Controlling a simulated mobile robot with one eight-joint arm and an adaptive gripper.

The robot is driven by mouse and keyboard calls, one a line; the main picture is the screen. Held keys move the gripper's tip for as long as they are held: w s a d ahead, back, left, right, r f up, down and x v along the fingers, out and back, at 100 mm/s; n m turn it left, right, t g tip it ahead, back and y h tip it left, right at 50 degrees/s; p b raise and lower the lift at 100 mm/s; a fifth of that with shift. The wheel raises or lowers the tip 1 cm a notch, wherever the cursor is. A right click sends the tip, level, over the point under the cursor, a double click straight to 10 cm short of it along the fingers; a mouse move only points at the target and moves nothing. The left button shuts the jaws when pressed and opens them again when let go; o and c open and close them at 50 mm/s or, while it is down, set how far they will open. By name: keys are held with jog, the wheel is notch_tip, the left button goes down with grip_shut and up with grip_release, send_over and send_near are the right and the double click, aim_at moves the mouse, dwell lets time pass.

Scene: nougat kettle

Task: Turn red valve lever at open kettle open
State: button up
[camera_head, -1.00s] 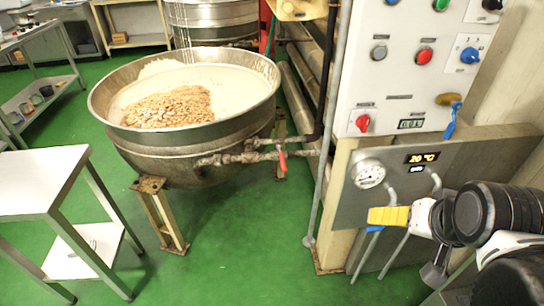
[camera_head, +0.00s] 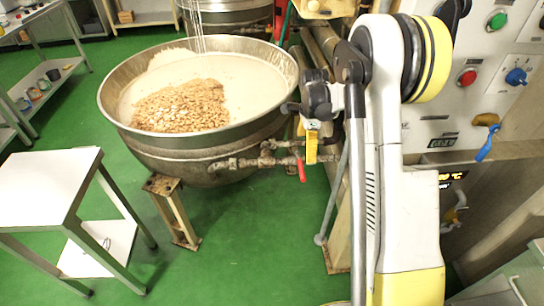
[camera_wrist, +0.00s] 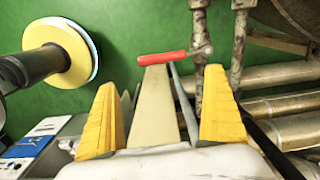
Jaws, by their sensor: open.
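The open kettle (camera_head: 175,153) is a large steel bowl with white mass and a tan heap in it, left of centre in the head view. A rusty pipe runs right from its side. The red valve lever (camera_head: 301,170) hangs down from this pipe; in the wrist view the lever (camera_wrist: 163,57) lies crosswise, its red handle pointing left. My gripper (camera_head: 311,142), with yellow fingers, is at the valve, close to the lever. In the wrist view my gripper (camera_wrist: 161,82) is open and empty, with the lever ahead of the gap between its fingers. I cannot tell any contact.
Rusty pipes (camera_wrist: 237,45) and thick steel pipes (camera_wrist: 285,105) run on the right in the wrist view. A control panel (camera_head: 440,125) stands right of my arm. A white-topped table (camera_head: 45,190) stands left. Green floor (camera_head: 230,250) is free below the kettle.

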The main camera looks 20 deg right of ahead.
aim_at(302, 168)
jog(key=f+b, duration=0.1)
jog(key=f, duration=0.3)
jog(key=f+b, duration=0.2)
jog(key=f, duration=0.2)
jog(key=f+b, duration=0.1)
jog(key=f, duration=0.3)
jog(key=shift+w+a, duration=0.15)
jog(key=shift+w, duration=0.25)
jog(key=c, duration=1.2)
